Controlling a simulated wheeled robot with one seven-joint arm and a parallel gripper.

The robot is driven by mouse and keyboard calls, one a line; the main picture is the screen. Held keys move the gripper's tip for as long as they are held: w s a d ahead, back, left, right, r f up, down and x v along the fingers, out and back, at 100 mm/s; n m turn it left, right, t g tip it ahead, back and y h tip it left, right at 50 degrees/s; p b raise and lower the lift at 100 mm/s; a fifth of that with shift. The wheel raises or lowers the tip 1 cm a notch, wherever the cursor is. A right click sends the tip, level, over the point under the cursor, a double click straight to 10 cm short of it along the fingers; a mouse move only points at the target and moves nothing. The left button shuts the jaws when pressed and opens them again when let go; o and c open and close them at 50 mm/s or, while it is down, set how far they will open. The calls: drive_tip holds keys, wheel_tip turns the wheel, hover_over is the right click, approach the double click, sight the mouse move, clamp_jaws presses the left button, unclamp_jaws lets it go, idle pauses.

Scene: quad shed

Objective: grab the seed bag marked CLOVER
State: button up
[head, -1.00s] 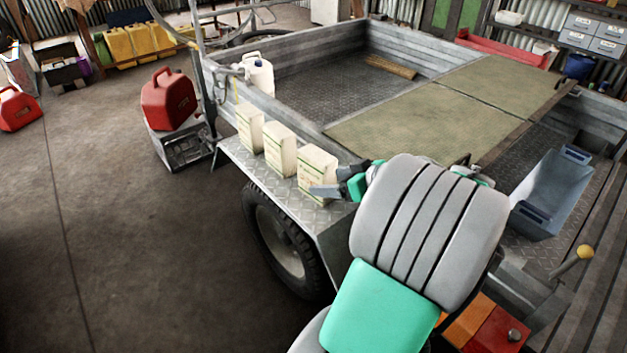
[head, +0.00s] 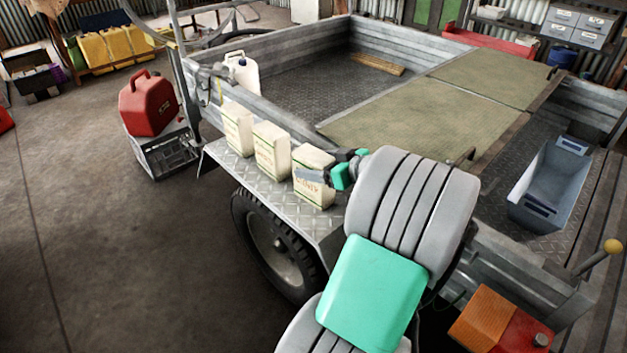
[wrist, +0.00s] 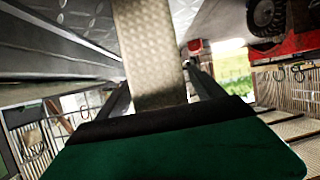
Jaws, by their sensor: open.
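Three cream seed bags stand upright in a row on the tread-plate fender: the far bag (head: 238,132), the middle bag (head: 271,153) and the near bag (head: 312,196). Their printed labels are too small or covered for me to tell which one says CLOVER. My gripper (head: 318,172) is at the near bag. One grey finger lies across that bag's front face and hides part of its label; the other finger is hidden. In the wrist view the jaws are open, with a pale bag (wrist: 150,55) between the two fingers. I cannot tell whether they touch it.
The fender (head: 262,188) sits above a wheel, against the trailer's side wall. A white jug (head: 243,75) stands behind the bags. A red fuel can (head: 147,105) stands on a crate to the left. A blue-grey bin (head: 550,185) is at the right.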

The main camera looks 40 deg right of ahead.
drive_tip(key=shift+w+a+f, duration=0.1)
drive_tip(key=shift+w+f, duration=0.05)
drive_tip(key=shift+w, duration=0.25)
drive_tip(key=shift+c, duration=0.5)
clamp_jaws()
